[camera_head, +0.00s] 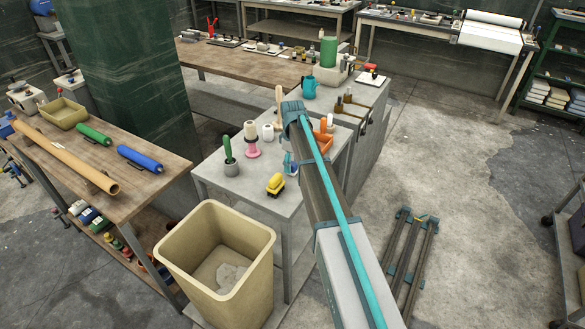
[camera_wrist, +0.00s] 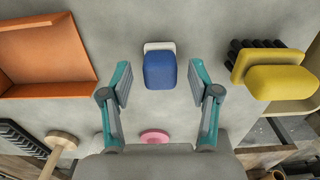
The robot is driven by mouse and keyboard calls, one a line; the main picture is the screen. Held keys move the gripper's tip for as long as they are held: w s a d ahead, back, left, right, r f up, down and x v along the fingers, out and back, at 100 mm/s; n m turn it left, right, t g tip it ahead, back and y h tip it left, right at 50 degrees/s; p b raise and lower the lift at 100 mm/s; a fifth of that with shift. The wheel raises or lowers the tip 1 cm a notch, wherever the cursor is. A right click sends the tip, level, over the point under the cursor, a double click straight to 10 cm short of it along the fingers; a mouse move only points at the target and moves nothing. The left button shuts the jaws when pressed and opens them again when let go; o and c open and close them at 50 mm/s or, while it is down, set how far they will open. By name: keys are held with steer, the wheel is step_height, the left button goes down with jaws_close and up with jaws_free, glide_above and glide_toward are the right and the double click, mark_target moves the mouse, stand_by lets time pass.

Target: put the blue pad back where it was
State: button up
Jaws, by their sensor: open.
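In the wrist view, a blue pad (camera_wrist: 160,72) with a pale strip along its far edge lies on a grey tabletop (camera_wrist: 185,22). My gripper (camera_wrist: 159,75) is open, with one teal-and-grey finger on each side of the pad and a visible gap between each finger and it. I cannot tell how far above the pad the fingertips are. In the head view, my gripper (camera_head: 290,163) is low over the small grey table, largely behind my arm. The pad cannot be made out clearly there.
An orange tray (camera_wrist: 42,62) and a yellow brush (camera_wrist: 281,80) flank my gripper. A pink spool (camera_head: 252,146) and green-handled tool (camera_head: 230,152) stand nearby. A beige bin (camera_head: 262,244) stands before the table. A wooden bench (camera_head: 150,176) is at left.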

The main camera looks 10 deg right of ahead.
mark_target(293, 163)
step_height(293, 163, up, 10)
steer(key=b, duration=0.2)
stand_by(0.3)
